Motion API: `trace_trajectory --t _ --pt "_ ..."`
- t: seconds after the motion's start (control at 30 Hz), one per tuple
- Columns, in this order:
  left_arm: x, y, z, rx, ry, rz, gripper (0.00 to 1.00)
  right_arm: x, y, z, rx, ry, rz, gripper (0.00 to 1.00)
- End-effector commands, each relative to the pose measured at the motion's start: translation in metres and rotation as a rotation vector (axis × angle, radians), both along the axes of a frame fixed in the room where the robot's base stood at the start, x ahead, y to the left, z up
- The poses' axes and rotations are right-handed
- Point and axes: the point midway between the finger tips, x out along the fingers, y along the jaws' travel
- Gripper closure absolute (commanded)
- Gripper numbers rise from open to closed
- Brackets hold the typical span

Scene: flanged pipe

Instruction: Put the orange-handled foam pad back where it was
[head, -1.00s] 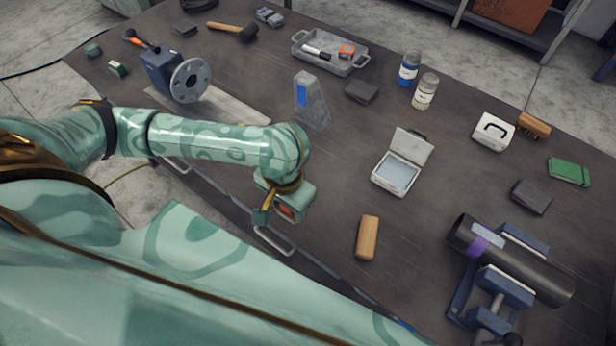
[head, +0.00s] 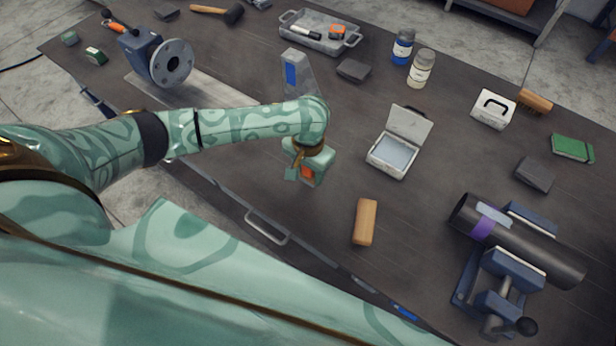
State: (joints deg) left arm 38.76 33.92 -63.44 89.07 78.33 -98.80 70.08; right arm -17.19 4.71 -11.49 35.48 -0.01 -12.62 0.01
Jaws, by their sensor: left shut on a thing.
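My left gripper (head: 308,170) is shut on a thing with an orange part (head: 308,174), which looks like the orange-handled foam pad. It is held above the front part of the dark workbench (head: 320,235), left of the open pale case (head: 390,168). The gripper hides most of the held thing, so its foam side cannot be made out. My right gripper is not in view.
A wooden block (head: 365,221) lies right of and in front of the left gripper. A grey wedge-shaped block with a blue patch (head: 297,73) stands behind it. A flange (head: 172,62) is far left; a clamped dark pipe (head: 540,250) is at right. Dark blocks (head: 353,70) lie around.

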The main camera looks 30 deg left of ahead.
Motion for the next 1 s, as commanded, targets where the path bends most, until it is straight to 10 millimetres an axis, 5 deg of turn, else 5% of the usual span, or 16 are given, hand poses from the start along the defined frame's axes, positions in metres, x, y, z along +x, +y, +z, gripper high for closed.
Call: trace_trajectory --t 0.13,0.5,0.53,0.6,1.0 --pt "-0.002 0.000 -0.026 0.001 0.003 -0.001 0.73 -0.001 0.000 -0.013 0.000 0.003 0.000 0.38" --pt "-0.002 0.000 -0.027 0.002 0.002 -0.001 0.73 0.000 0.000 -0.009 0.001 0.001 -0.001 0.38" --pt "-0.002 0.001 -0.027 0.002 0.001 -0.001 0.43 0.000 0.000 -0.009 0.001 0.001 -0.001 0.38" --pt "-0.002 0.001 -0.027 0.002 0.001 -0.002 0.30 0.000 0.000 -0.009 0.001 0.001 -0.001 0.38" --pt "-0.001 0.000 -0.012 0.001 -0.001 -0.001 0.30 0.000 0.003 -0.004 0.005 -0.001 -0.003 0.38"
